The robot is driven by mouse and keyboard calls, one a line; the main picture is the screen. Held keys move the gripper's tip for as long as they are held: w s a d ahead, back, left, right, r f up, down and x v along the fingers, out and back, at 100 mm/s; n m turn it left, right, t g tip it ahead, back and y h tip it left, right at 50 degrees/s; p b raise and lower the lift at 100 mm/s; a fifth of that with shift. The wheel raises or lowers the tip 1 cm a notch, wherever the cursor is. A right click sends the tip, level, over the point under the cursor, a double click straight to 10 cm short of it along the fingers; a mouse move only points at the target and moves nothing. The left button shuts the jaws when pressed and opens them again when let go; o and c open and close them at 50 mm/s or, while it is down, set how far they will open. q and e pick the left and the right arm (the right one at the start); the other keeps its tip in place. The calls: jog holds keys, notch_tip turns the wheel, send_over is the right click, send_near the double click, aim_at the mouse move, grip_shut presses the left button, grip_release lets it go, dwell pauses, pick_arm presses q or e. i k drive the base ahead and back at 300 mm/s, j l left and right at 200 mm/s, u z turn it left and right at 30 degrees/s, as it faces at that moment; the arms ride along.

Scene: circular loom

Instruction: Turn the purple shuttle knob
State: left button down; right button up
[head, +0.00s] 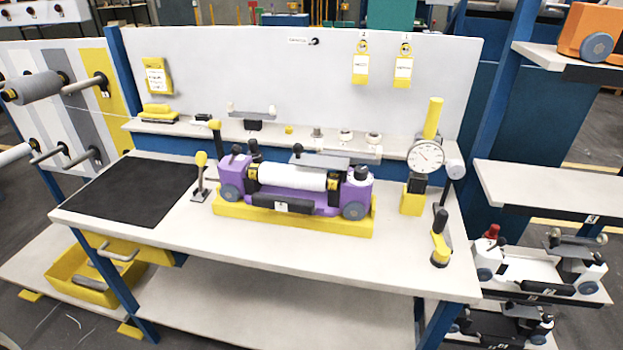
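The purple shuttle (318,201) sits in a yellow cradle (290,220) on the middle of the workbench. It carries a white roll (292,178) along its length. Blue-grey round parts show at its front left (230,193) and front right (354,211). I cannot tell which is the shuttle knob. Neither of my grippers is in view.
A yellow-topped lever (201,162) stands left of the shuttle. A dial gauge (426,156) and a black-and-yellow crank handle (439,238) stand to the right. A black mat (130,190) covers the bench's left side. The bench front is clear. Shelves (540,188) stand at right.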

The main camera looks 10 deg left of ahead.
aim_at(360, 173)
jog(key=i+j+u, duration=0.2)
jog(key=j+u, duration=0.15)
jog(key=i+j+u, duration=0.35)
jog(key=j, duration=0.15)
jog(key=i+j+u, duration=0.2)
jog(key=j+u, duration=0.15)
